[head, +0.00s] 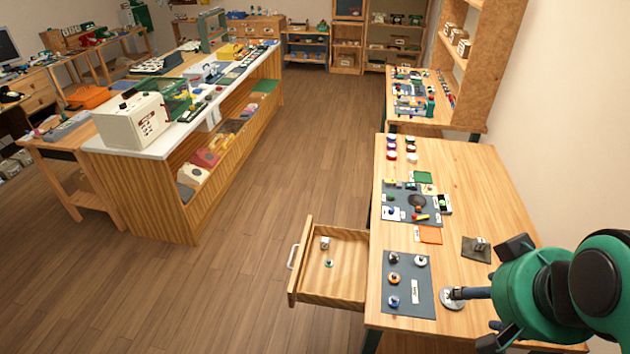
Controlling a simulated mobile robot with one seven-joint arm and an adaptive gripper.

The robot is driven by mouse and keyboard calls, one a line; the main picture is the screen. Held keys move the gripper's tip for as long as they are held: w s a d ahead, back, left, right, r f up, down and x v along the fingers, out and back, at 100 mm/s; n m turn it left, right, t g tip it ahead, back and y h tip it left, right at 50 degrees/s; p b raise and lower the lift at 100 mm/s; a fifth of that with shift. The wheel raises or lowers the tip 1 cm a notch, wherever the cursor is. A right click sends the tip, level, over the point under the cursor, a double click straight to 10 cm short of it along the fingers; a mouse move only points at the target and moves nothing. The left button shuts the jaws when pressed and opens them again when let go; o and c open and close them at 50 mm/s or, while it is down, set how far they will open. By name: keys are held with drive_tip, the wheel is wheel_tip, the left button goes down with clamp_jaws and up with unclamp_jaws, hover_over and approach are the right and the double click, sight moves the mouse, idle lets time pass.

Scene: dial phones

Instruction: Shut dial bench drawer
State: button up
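The dial bench (470,185) is the light wooden table on the right. Its drawer (345,289) is pulled out to the left of the bench, over the floor. The drawer has a pale handle (293,257) on its left front panel. Inside lie a small pale block (325,243) and a small round part (329,263). My gripper (503,295) is at the lower right over the bench, far to the right of the drawer. Its two dark fingers are spread apart. A round metal piece with a dark shaft (453,298) shows beside it; I cannot tell whether they touch.
Grey mats with dial parts (408,284) lie on the bench top near the drawer side. The floor (275,190) left of the drawer is clear. A long white-topped counter (160,140) stands farther left. Shelves line the back.

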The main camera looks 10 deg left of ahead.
drive_tip(key=shift+w, duration=0.1)
drive_tip(key=c, duration=0.8)
drive_tip(key=shift+w+a+r, duration=0.1)
drive_tip(key=shift+w+r, duration=0.05)
drive_tip(key=shift+w, duration=0.05)
clamp_jaws()
drive_tip(key=w+a+f+n+g, duration=0.1)
drive_tip(key=w+a+n, duration=0.3)
drive_tip(key=w, duration=0.5)
drive_tip(key=w+a+n+g, duration=0.1)
drive_tip(key=w+a+g, duration=0.1)
drive_tip(key=w+a, duration=0.45)
drive_tip(key=w+a+f+n+g+h+b, duration=0.1)
drive_tip(key=w+a+f+n, duration=0.2)
drive_tip(key=w+a+f, duration=0.7)
drive_tip(key=w+a+f+n+g+h+b, duration=0.1)
drive_tip(key=w+a+f+n, duration=0.3)
drive_tip(key=w+a+f, duration=0.6)
drive_tip(key=s+a+f+n+h, duration=0.1)
drive_tip(key=s+a+f+n, duration=0.1)
drive_tip(key=a+f, duration=0.9)
drive_tip(key=s+a+f+n+h, duration=0.1)
drive_tip(key=a+f+n, duration=0.3)
drive_tip(key=a+f, duration=0.8)
wheel_tip(320, 180, down, 6)
drive_tip(key=shift+s+r+g+b, duration=0.15)
drive_tip(key=shift+s+g+b, duration=0.25)
drive_tip(key=shift+s, duration=0.3)
